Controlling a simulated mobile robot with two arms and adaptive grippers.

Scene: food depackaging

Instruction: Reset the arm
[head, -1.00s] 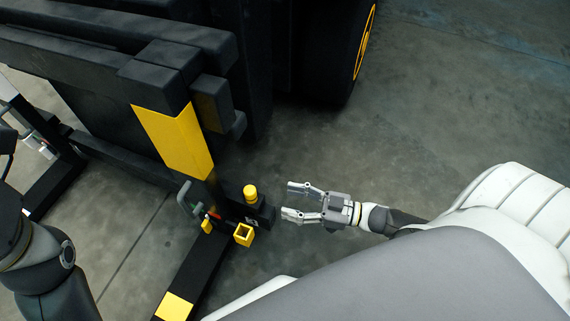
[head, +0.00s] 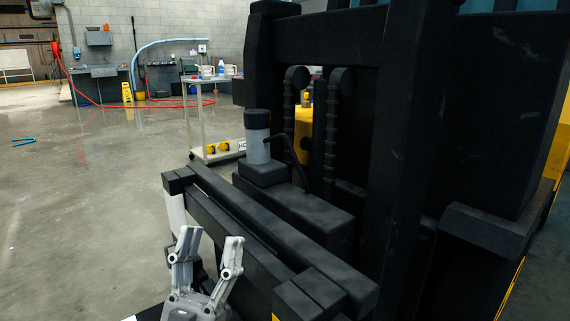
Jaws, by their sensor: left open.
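My left gripper (head: 210,240) shows at the bottom of the head view, left of centre. Its two grey fingers point up and stand apart, with nothing between them. Behind the fingers are the black beams (head: 262,222) of a large black machine. I cannot tell how close the fingers are to the beams. Most of the left arm is out of the frame. My right gripper is not in view.
The black machine (head: 400,150) fills the middle and right. A wheeled cart (head: 194,122) with items stands behind it. Sinks and red hoses line the far wall, near a yellow floor sign (head: 127,93). A blue object (head: 24,142) lies on the open concrete floor at left.

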